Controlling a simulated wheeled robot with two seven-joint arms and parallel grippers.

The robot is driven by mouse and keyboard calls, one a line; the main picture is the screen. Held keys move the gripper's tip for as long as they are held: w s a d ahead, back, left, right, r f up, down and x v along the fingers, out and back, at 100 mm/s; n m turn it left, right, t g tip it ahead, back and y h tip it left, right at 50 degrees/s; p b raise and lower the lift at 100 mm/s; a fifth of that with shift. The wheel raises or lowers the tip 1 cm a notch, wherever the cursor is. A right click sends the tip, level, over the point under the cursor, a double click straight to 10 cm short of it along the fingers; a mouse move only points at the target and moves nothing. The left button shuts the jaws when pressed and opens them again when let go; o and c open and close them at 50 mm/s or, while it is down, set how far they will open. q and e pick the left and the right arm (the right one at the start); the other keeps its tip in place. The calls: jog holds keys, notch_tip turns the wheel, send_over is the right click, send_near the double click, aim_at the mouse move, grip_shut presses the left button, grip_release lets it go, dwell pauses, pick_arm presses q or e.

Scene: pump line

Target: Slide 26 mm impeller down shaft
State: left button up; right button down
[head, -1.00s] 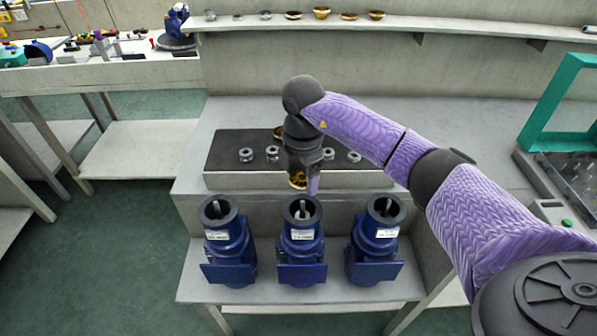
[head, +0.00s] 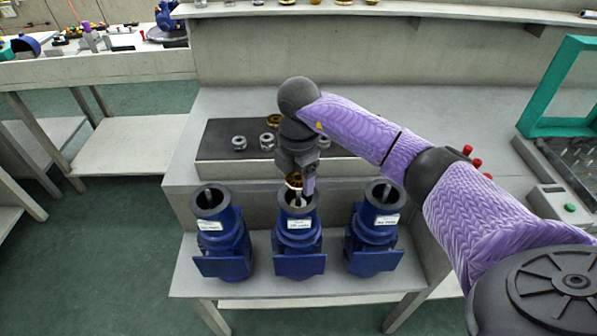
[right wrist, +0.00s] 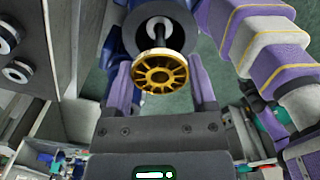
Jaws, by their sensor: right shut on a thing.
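A brass-coloured spoked impeller (right wrist: 160,73) is between the purple fingers of my right gripper (right wrist: 160,85) in the right wrist view; the gripper is shut on it. In the head view the impeller (head: 294,181) is just above the open top of the middle blue pump (head: 298,240). A grey shaft (head: 297,199) stands in that pump's round opening. In the right wrist view the dark round pump opening (right wrist: 170,22) is right beyond the impeller, with a dark rod end at the impeller's hub. I cannot tell how far the impeller is on the shaft. My left gripper is not in view.
Blue pumps stand to the left (head: 222,240) and right (head: 374,235) on the low bench. Behind, a dark mat (head: 222,150) holds several metal rings and a brass impeller (head: 274,119). A teal-framed box (head: 560,90) stands at the right.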

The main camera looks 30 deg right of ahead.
jog(key=shift+f, duration=0.6)
dwell(0.7)
grip_release()
notch_tip(320, 180, up, 10)
jog(key=p, duration=0.2)
dwell(0.3)
dwell(0.4)
